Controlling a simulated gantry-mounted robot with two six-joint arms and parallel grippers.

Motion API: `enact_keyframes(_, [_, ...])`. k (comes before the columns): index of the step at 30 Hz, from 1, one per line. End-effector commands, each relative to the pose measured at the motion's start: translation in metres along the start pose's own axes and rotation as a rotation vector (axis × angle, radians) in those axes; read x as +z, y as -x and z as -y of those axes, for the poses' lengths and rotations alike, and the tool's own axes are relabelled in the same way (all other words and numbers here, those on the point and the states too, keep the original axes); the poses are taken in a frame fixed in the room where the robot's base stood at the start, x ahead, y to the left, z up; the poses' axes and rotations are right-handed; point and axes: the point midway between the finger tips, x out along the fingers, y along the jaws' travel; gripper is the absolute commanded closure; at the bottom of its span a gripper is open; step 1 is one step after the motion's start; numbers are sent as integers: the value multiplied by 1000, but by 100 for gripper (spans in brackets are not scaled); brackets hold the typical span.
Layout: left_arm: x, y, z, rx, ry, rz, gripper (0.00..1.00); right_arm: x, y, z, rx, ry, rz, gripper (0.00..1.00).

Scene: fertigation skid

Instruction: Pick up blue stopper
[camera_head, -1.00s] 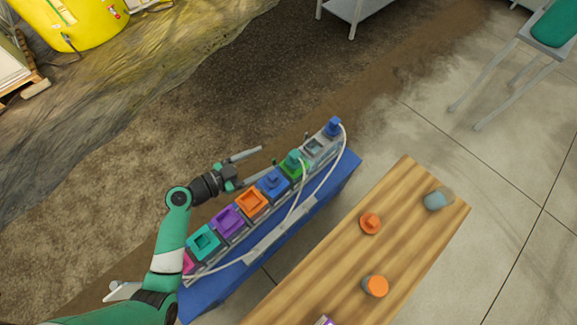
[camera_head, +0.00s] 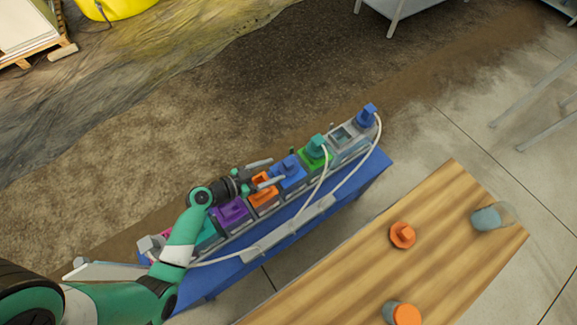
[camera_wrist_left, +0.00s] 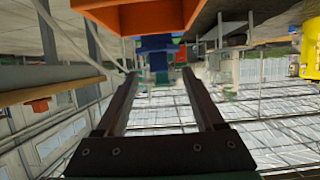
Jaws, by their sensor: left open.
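A blue stopper (camera_head: 288,167) sits in the row of colored blocks on the blue bench. It also shows in the left wrist view (camera_wrist_left: 156,60), ahead between the fingers. A second blue stopper (camera_head: 367,116) stands at the far right end of the row. My left gripper (camera_head: 277,169) is open and empty, its fingertips close to the first blue stopper's left side. Whether they touch it I cannot tell. In the left wrist view, the gripper (camera_wrist_left: 160,75) has an orange piece (camera_wrist_left: 135,18) close above its fingers. My right gripper is not in view.
White tubes (camera_head: 323,180) arc along the row's near side. A wooden table (camera_head: 440,230) in front carries an orange piece (camera_head: 402,235) and small jars.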

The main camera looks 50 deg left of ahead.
Motion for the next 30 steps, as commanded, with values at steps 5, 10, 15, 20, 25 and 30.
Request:
enact_keyframes(5, [0, -6, 0, 0, -1, 0, 30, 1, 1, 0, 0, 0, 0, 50])
enact_keyframes(10, [-2, -35, -2, 4, -4, -1, 30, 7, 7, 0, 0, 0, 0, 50])
enact_keyframes(15, [-3, -54, -1, 0, -2, 0, 30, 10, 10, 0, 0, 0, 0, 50])
enact_keyframes(20, [-3, -54, -1, -1, 0, 1, 30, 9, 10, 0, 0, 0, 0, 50])
enact_keyframes(25, [-3, -54, -1, -1, 0, 0, 52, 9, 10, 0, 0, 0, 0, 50])
enact_keyframes(30, [-3, -54, -1, -1, 0, 0, 82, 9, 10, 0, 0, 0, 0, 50])
